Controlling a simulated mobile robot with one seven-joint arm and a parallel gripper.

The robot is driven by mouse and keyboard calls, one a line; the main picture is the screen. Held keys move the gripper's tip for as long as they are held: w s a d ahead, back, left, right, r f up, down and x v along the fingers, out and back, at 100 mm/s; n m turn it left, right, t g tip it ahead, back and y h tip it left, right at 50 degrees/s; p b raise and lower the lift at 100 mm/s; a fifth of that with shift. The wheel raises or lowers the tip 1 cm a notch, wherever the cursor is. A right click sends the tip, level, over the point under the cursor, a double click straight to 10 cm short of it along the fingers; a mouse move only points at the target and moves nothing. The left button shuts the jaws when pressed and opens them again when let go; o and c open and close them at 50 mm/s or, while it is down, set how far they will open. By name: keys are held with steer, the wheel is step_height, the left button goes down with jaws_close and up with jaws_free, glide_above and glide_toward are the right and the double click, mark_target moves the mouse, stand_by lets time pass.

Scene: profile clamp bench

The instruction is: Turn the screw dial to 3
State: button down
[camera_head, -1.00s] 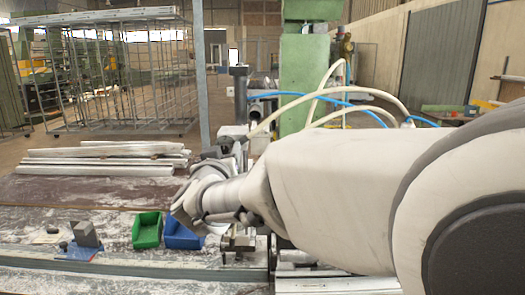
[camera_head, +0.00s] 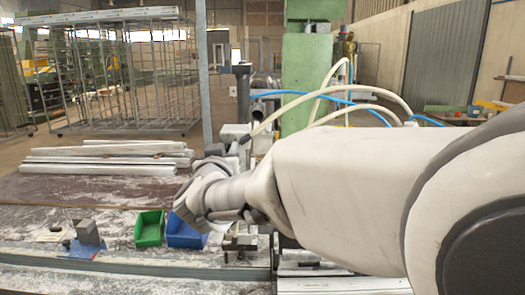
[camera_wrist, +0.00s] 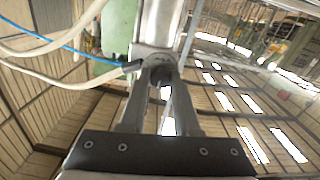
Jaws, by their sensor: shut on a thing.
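In the wrist view my gripper (camera_wrist: 160,82) has its two fingers closed on either side of a small dark round part, which I take to be the screw dial (camera_wrist: 160,70). It sits at the end of a pale metal column (camera_wrist: 158,22). No numbers or pointer can be read on it, so its setting cannot be told. In the head view my wrist and forearm cover the dial and the fingertips.
A green bin (camera_head: 149,229) and a blue bin (camera_head: 185,232) stand on the bench left of my wrist. A grey block (camera_head: 87,232) lies farther left. Pale profiles (camera_head: 100,168) are stacked behind. White and blue hoses (camera_head: 330,95) arch above my arm.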

steer(key=m+b, duration=0.3)
steer(key=m, duration=0.3)
steer(key=shift+f, duration=0.15)
steer(key=m+b, duration=0.2)
steer(key=m, duration=0.2)
steer(key=shift+m+b, duration=0.35)
steer(key=shift+m, duration=0.05)
steer(key=c, duration=0.6)
jaws_free()
steer(key=shift+s, duration=0.1)
